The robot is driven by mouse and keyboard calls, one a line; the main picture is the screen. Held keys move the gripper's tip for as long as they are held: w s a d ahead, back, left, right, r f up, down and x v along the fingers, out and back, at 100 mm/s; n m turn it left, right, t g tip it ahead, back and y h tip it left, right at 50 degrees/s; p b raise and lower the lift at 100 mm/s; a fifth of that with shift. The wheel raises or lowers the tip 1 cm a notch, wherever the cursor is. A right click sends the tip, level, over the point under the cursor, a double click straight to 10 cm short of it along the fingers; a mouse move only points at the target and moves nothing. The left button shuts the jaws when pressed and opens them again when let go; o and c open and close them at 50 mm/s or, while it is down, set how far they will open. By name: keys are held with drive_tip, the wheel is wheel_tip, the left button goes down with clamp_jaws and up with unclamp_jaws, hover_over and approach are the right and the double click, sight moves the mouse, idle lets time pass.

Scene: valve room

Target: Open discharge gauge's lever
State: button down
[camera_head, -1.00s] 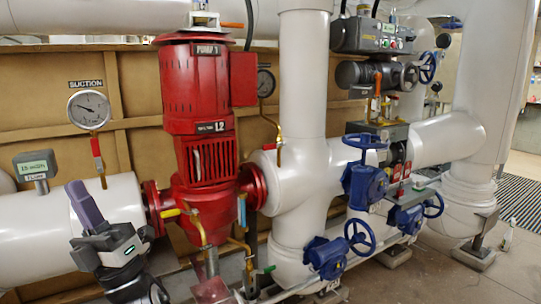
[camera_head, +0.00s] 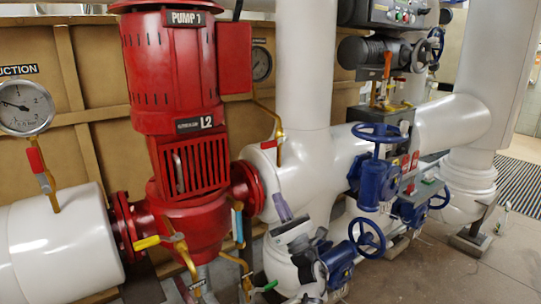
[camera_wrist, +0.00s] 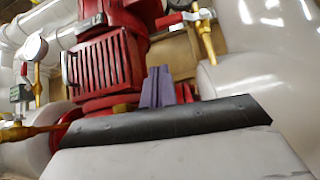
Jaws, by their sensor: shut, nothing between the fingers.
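The discharge gauge (camera_head: 262,62) is a round dial on the wall, right of the red pump and partly behind its red box. A brass pipe (camera_head: 278,125) runs down from it to the white pipe. Its red lever (camera_head: 269,144) sticks out sideways to the left, across the brass pipe. In the wrist view the red lever (camera_wrist: 170,19) shows at the top, beside the brass pipe (camera_wrist: 207,42). My gripper (camera_head: 281,203) has purple fingers, pointing up below the lever and apart from it. The fingers (camera_wrist: 157,86) are together and empty in the wrist view.
The red pump (camera_head: 185,130) stands left of my gripper. The suction gauge (camera_head: 25,107), with its red lever (camera_head: 35,160) along its pipe, is far left. Blue handwheels (camera_head: 367,238) and a blue valve body (camera_head: 373,185) stand close on the right.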

drive_tip(key=shift+w+d+f+h, duration=0.25)
drive_tip(key=shift+w+d+f, duration=0.1)
drive_tip(key=shift+d, duration=0.2)
drive_tip(key=shift+w+d+f+h, duration=0.25)
drive_tip(key=shift+w+d+f, duration=0.1)
drive_tip(key=shift+d, duration=0.15)
drive_tip(key=shift+s, duration=0.1)
drive_tip(key=p, duration=0.6)
approach(275, 143)
drive_tip(key=w+a+r, duration=0.2)
drive_tip(key=w+a, duration=0.2)
drive_tip(key=a, duration=0.1)
drive_tip(key=shift+r, duration=0.2)
